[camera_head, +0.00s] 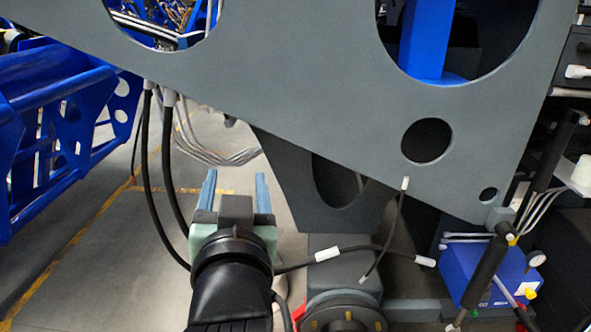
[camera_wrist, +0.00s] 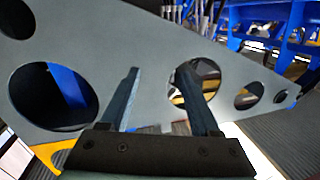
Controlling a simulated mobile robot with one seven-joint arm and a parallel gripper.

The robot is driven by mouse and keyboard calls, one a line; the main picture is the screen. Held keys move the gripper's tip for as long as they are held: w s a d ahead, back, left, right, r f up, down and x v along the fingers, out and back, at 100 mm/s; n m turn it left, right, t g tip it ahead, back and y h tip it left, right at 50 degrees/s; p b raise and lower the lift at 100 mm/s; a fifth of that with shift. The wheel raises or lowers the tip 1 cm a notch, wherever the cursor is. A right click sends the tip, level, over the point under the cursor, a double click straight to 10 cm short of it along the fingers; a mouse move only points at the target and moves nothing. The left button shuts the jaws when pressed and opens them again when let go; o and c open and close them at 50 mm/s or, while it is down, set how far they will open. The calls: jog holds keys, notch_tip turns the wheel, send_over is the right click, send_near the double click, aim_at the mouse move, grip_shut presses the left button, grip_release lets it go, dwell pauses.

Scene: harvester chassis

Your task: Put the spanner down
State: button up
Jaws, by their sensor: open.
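My gripper (camera_head: 235,182) is in the lower middle of the head view, with its two blue fingers spread apart and pointing away. The fingers also show in the wrist view (camera_wrist: 159,75), apart, with nothing visible between them but the grey chassis plate (camera_wrist: 150,45) behind. I cannot make out a spanner in either view. In the head view the gripper is below the plate's slanted lower edge, left of a dark grey bracket.
The grey chassis plate (camera_head: 290,70) with round holes spans the top. Black hoses (camera_head: 149,170) hang close to the gripper's left. A blue box with a gauge (camera_head: 490,275) is at right. A blue frame (camera_head: 55,110) stands at left, with open floor (camera_head: 110,260) below it.

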jog(key=s+d+r+t+h, duration=0.1)
jog(key=s+d+r+t, duration=0.1)
jog(key=r, duration=0.6)
jog(key=s+d+r+t+h, duration=0.1)
jog(key=s+d+r+t, duration=0.2)
jog(key=s+r, duration=0.3)
jog(key=s+d+r+t, duration=0.3)
jog(key=s+r+t, duration=0.1)
jog(key=r, duration=0.7)
jog(key=shift+s+r+t+h, duration=0.15)
jog(key=shift+s+t+h, duration=0.25)
jog(key=shift+t, duration=0.1)
